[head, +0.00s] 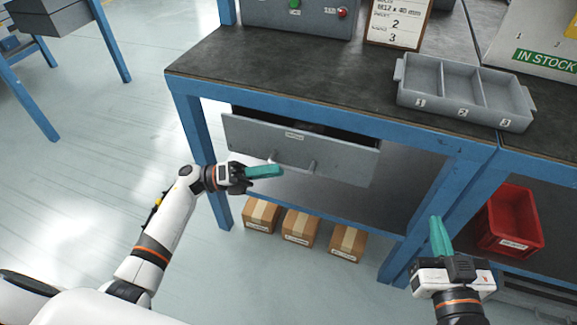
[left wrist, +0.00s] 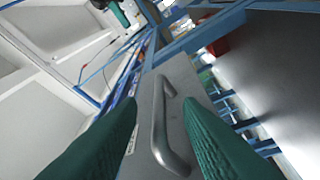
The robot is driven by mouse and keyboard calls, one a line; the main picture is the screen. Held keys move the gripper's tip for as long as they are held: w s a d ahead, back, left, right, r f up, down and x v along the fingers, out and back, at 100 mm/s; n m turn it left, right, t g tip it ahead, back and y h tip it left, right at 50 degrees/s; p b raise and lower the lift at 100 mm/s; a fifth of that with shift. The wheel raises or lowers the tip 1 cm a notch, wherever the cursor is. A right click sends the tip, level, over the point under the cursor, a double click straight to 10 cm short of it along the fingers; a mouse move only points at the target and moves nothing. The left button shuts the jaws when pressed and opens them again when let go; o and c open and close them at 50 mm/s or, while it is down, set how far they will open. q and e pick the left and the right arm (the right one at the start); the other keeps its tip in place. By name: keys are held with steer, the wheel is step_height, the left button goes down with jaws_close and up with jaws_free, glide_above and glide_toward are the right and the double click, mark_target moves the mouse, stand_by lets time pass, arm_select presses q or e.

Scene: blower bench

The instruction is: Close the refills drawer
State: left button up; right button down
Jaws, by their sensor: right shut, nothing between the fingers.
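The grey drawer (head: 340,158) under the bench top is partly pulled out, with a dark gap showing above its front. A small label (head: 294,135) on the front is too small to read. Its bar handle (head: 312,166) also shows in the left wrist view (left wrist: 160,130). My left gripper (head: 278,171) is at the handle, its teal fingers apart. In the left wrist view the handle lies between the open fingers (left wrist: 162,115), with no clear grip on it. My right gripper (head: 437,220) is shut and empty, to the right of the drawer.
The blue-framed bench (head: 240,65) carries a grey three-compartment tray (head: 421,98) above the drawer. Several cardboard boxes (head: 300,228) sit below. A red bin (head: 512,220) stands at right, near my right gripper.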

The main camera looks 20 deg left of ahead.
mark_target(289, 169)
arm_select(q)
steer(key=shift+x, duration=2.35)
jaws_close()
